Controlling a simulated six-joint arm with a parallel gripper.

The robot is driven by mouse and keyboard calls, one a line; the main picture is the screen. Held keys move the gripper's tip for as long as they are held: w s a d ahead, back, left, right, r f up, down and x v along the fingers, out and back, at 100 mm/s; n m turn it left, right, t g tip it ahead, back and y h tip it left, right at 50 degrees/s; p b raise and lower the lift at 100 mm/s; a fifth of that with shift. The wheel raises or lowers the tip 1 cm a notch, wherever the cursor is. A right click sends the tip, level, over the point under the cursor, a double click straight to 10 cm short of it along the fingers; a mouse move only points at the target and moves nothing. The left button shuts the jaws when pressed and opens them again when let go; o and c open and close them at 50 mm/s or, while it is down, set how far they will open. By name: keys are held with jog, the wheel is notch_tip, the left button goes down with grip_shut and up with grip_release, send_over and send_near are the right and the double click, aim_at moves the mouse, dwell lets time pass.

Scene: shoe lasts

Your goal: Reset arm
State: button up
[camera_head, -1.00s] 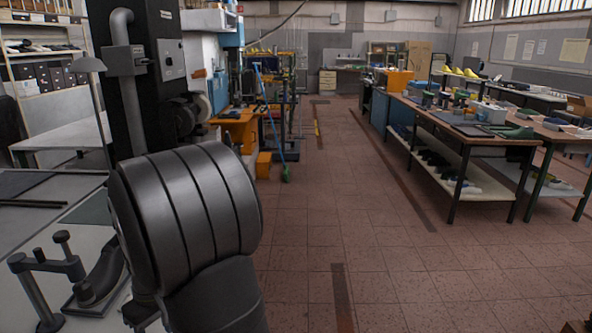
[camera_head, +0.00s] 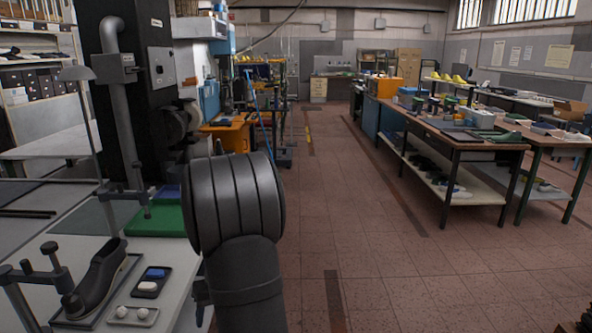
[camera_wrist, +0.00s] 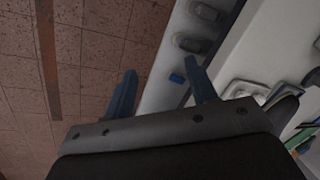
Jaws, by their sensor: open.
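My gripper (camera_wrist: 160,68) is open in the wrist view, its two blue-grey fingers apart with nothing held between them. It hangs over the edge of the white workbench, with floor tiles on the left. In the head view my arm's dark links fill the centre-left and the jaws cannot be made out. A dark shoe last (camera_head: 103,272) lies on a tray on the white bench at the lower left, left of my arm.
A small dark tray (camera_head: 166,286) holds a blue and a white piece. A tray with two round white pieces (camera_head: 132,316) lies nearer. A green tray (camera_head: 172,225) sits behind. A dark stand (camera_head: 45,280) rises at left. The floor (camera_head: 370,250) on the right is clear.

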jog(key=w+d+f+m+y, duration=0.1)
jog(key=w+d+f+m, duration=0.1)
jog(key=w+d, duration=0.3)
jog(key=d, duration=0.2)
jog(key=shift+d+f+m, duration=0.15)
jog(key=shift+d+m, duration=0.25)
